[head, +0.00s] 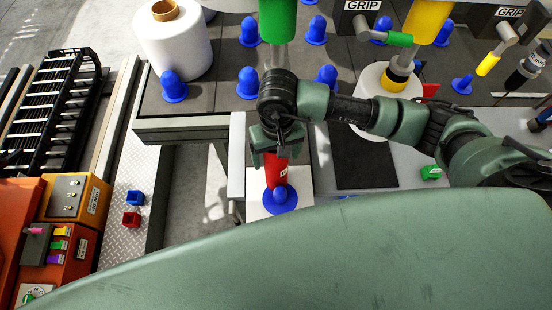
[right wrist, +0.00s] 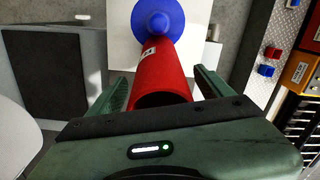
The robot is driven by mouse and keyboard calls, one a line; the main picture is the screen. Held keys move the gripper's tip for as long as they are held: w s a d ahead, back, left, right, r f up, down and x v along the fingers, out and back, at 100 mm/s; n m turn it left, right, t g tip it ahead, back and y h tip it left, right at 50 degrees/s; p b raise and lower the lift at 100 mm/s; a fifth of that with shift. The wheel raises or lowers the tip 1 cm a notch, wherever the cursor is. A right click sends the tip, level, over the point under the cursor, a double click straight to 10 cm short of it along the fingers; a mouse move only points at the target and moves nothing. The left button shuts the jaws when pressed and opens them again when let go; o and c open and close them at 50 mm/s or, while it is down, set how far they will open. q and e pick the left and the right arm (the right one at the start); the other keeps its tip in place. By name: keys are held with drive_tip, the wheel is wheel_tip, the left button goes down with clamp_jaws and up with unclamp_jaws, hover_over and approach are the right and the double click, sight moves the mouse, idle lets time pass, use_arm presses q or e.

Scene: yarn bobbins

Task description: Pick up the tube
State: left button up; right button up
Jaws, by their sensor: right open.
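A red tube (head: 277,172) with a small white label stands on a blue peg base (head: 281,199) on a white plate. My right gripper (head: 277,158) is at the tube's upper part, with its fingers pointing down toward it. In the right wrist view the red tube (right wrist: 166,68) lies between the two green fingers of the open gripper (right wrist: 163,88), with a gap visible on each side. The blue base (right wrist: 158,20) shows beyond the tube's far end. My left gripper is not in view.
A dark table with several blue pegs (head: 173,87) and a large white bobbin (head: 174,42) stands behind. An orange control box (head: 75,199) stands at left.

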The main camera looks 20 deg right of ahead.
drive_tip(key=shift+s+f, duration=0.1)
drive_tip(key=shift+f, duration=0.2)
drive_tip(key=c, duration=1.6)
use_arm(q)
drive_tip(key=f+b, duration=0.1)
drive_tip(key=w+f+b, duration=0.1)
drive_tip(key=b, duration=0.1)
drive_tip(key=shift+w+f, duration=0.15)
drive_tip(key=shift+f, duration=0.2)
use_arm(e)
wheel_tip(320, 180, up, 10)
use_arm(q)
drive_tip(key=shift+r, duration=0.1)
